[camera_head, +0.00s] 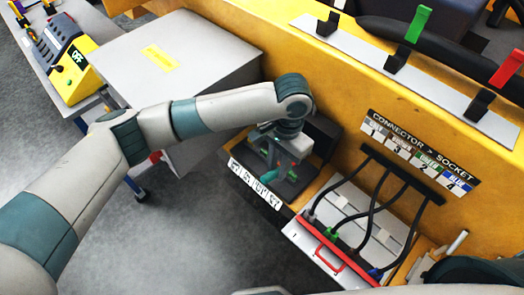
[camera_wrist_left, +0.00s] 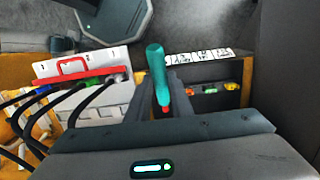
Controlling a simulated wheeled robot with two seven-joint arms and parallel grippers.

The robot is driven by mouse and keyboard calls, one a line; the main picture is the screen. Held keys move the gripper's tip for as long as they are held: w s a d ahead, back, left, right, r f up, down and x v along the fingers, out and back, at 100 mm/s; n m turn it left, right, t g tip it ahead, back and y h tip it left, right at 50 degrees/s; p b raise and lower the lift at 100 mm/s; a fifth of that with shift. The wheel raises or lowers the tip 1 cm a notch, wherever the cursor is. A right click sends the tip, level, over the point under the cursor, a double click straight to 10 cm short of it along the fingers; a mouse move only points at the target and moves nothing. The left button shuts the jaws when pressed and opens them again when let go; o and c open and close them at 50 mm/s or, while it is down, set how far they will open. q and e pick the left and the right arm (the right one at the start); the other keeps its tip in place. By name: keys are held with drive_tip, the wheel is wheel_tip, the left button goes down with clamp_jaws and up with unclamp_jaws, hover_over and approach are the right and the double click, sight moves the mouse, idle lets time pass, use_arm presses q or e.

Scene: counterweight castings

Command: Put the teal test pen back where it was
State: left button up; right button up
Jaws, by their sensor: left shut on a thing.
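The teal test pen (camera_head: 269,175) is in my left gripper (camera_head: 275,153), over the dark tester panel (camera_head: 292,187) on the yellow bench. In the left wrist view, the pen (camera_wrist_left: 156,68) stands between the two fingers of the gripper (camera_wrist_left: 162,92), with a red part at its near end. The fingers are shut on it. The pen's lower end and any contact with the panel are hidden in the head view. My right gripper is not in view.
A white connector box (camera_head: 312,237) with a red handle and several dark cables stands to the right of the panel. A grey cabinet (camera_head: 185,60) is at the left. A rail (camera_head: 420,80) holds green, red and black levers behind. Grey floor is open at lower left.

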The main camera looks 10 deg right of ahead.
use_arm(q)
drive_tip(key=s+a+f+n+b, duration=0.1)
drive_tip(key=a+f+n+b, duration=0.2)
drive_tip(key=a, duration=0.7)
drive_tip(key=s+a+f+n+b, duration=0.2)
drive_tip(key=a+f+n+b, duration=0.2)
drive_tip(key=a+f+b, duration=0.3)
drive_tip(key=s+a+f+n+h+b, duration=0.1)
drive_tip(key=a+f+n+b, duration=0.2)
drive_tip(key=a, duration=1)
wheel_tip(320, 180, down, 6)
drive_tip(key=b, duration=0.2)
drive_tip(key=shift+s+r+b, duration=0.2)
drive_tip(key=shift+s+b, duration=0.1)
drive_tip(key=shift+s, duration=0.05)
